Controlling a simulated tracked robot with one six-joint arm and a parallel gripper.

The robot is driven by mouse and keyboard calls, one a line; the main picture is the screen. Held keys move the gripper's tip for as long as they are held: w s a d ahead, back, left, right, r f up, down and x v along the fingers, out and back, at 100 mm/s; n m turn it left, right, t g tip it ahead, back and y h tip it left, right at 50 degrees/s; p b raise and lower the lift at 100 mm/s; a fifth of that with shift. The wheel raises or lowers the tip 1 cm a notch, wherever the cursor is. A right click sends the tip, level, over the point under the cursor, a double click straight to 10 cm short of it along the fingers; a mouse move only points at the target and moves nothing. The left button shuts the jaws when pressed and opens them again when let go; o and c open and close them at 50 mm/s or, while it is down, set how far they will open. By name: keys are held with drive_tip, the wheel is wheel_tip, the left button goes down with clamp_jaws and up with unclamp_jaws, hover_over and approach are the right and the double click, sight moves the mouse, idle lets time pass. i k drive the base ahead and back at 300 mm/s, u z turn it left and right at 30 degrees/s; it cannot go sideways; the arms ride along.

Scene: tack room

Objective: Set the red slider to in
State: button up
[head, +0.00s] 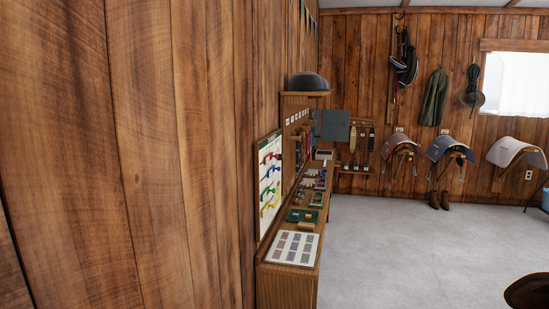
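I cannot make out a red slider for certain. A white board (269,185) leans or hangs against the wooden wall at the back of a long narrow counter. It carries coloured shapes, with a red one (270,157) near the top and blue, green and yellow ones below. The board is seen at a steep angle, so whether the red shape is a slider, and its setting, cannot be told. Small items further along the counter are too small to identify. My gripper is not in view.
The wooden counter (289,285) runs along the left wall, with a white card of coloured squares (293,248) and a green tray (302,215). A plank wall (140,150) fills the left. Saddles (450,147) and boots (439,200) are at the back. The grey floor (400,255) is mostly clear.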

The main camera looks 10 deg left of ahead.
sight(266, 159)
drive_tip(key=u, duration=0.05)
drive_tip(key=i, duration=1.45)
drive_tip(key=u, duration=0.35)
